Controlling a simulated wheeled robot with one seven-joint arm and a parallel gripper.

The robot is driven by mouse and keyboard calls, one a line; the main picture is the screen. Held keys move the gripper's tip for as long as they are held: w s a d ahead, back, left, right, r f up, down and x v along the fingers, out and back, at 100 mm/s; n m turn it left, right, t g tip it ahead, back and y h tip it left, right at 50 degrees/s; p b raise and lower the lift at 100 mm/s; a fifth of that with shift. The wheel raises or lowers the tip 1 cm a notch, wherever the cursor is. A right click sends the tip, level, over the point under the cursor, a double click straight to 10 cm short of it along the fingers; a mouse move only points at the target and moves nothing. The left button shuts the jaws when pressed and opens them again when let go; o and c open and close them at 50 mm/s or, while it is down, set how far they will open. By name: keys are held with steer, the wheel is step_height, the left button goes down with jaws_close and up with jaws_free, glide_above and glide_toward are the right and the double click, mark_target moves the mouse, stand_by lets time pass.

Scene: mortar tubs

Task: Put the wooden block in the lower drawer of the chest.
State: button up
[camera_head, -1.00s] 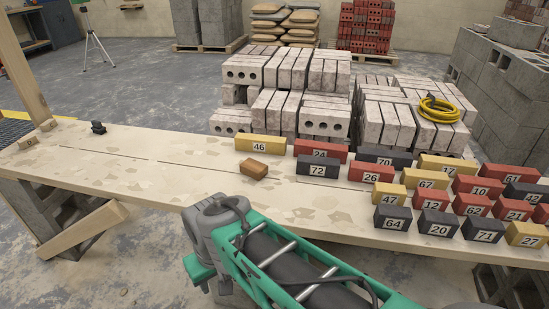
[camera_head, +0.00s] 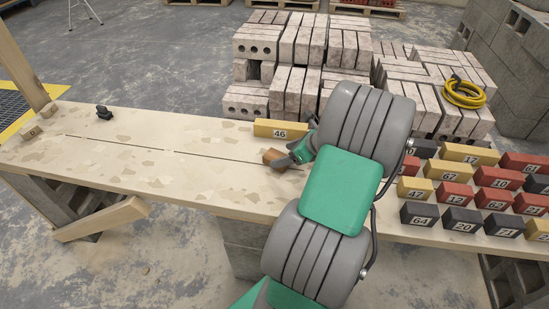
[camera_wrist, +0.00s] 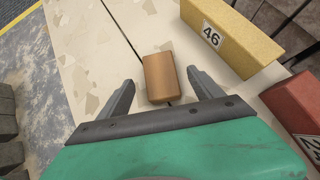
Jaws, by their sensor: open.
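The wooden block (camera_head: 273,156) lies on the pale plank bench, in front of the yellow block numbered 46. In the wrist view the wooden block (camera_wrist: 160,77) is an orange-brown box lying between and slightly beyond the two fingertips. My gripper (camera_wrist: 164,84) is open, with one finger on each side of the block and visible gaps to it. In the head view my gripper (camera_head: 288,161) is at the block's right side, partly hidden by my arm. No chest or drawer shows in either view.
The yellow block 46 (camera_wrist: 229,36) stands close behind the wooden block, with a red block (camera_wrist: 297,103) to its right. Several numbered blocks fill the bench's right end. The bench's left part (camera_head: 120,150) is mostly clear, with a small black object (camera_head: 104,112) there.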

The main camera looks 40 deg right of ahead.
mark_target(278, 156)
steer(key=b+x, duration=0.1)
steer(key=x, duration=0.3)
steer(key=shift+w+f, duration=0.2)
steer(key=shift+f, duration=0.15)
steer(key=shift+r, duration=0.1)
jaws_close()
steer(key=shift+r, duration=0.1)
